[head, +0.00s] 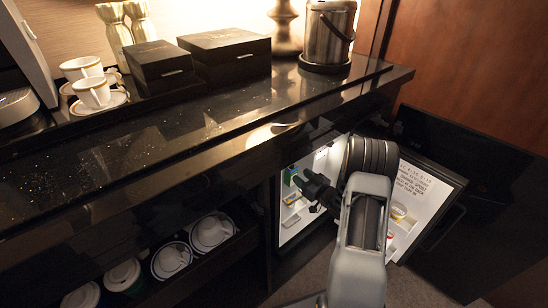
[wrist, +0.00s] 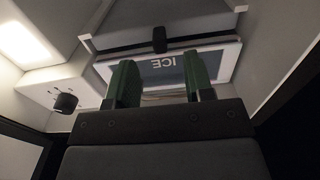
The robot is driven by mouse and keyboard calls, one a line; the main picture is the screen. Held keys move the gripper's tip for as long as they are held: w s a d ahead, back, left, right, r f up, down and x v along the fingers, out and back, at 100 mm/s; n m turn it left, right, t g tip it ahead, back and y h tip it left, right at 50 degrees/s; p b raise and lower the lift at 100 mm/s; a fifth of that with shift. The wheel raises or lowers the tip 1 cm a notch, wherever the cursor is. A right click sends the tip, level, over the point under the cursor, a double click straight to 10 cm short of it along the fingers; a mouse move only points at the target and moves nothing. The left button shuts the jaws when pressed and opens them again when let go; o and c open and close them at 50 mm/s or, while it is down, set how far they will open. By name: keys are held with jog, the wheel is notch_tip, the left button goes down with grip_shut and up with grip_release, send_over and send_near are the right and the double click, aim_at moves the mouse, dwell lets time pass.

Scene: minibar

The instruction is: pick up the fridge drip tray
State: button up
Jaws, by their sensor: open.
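My gripper (wrist: 159,72) is open in the wrist view, with two dark green fingers apart and nothing between them. Beyond the fingertips is a grey, shallow tray-like part (wrist: 125,33) with a small black tab (wrist: 160,40); it appears to be the fridge drip tray. It lies along the white-framed ICE panel (wrist: 222,60), whose lettering reads upside down. The fingers stand to either side of the tab's line and look short of it. In the head view my gripper (head: 308,188) is at the open fridge; the tray cannot be made out there.
A black counter (head: 150,140) with boxes and cups runs above the fridge. The wrist view shows a knob (wrist: 65,102) and a lit lamp (wrist: 22,42) at left.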

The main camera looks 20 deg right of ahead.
jog(key=b+x, duration=0.2)
jog(key=x, duration=0.4)
jog(key=shift+d, duration=0.15)
grip_shut()
dwell(0.4)
